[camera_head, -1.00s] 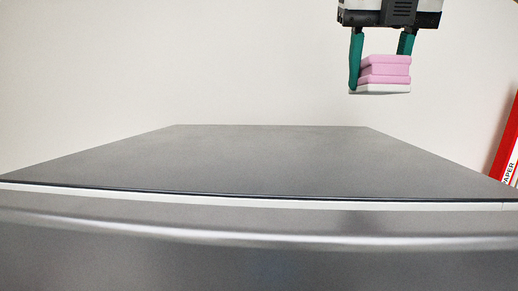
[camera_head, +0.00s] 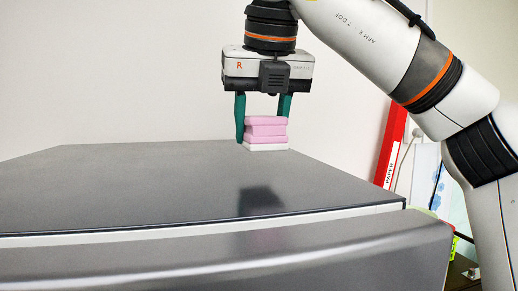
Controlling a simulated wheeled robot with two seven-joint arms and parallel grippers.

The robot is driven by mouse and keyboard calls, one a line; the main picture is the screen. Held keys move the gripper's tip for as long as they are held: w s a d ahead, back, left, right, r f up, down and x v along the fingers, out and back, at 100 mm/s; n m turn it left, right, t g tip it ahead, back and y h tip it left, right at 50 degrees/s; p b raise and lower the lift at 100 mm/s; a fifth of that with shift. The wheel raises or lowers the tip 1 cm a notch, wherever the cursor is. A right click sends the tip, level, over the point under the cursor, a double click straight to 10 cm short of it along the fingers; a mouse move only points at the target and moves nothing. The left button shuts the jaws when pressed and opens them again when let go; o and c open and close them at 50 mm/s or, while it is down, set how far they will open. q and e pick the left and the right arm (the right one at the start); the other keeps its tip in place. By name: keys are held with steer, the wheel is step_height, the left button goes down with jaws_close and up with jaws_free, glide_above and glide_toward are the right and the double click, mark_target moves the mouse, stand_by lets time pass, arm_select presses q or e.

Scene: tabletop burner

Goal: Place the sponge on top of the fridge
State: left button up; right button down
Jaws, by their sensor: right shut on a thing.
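The sponge (camera_head: 265,130) is a pink, layered block with a white bottom layer. My right gripper (camera_head: 264,122) points straight down and its two green fingers are shut on the sponge's sides. The fridge (camera_head: 150,190) has a wide, flat grey top that fills the lower left and middle. In the picture the sponge's lower edge overlaps the far part of the fridge top. A dark reflection shows on the surface below it, so the sponge appears to be held above the top, not resting on it. My left gripper is not in view.
The fridge top is bare. Its front edge has a white strip (camera_head: 330,212) above a rounded grey door. A red binder (camera_head: 391,145) stands behind the right side, with a white wall (camera_head: 110,70) at the back. Small coloured items (camera_head: 445,222) sit past the right edge.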

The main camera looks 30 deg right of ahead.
mark_target(261, 149)
step_height(261, 149, down, 3)
steer(key=shift+s+a+f, duration=0.1)
steer(key=shift+f, duration=0.25)
steer(key=c, duration=0.7)
jaws_free()
steer(key=v, duration=1.2)
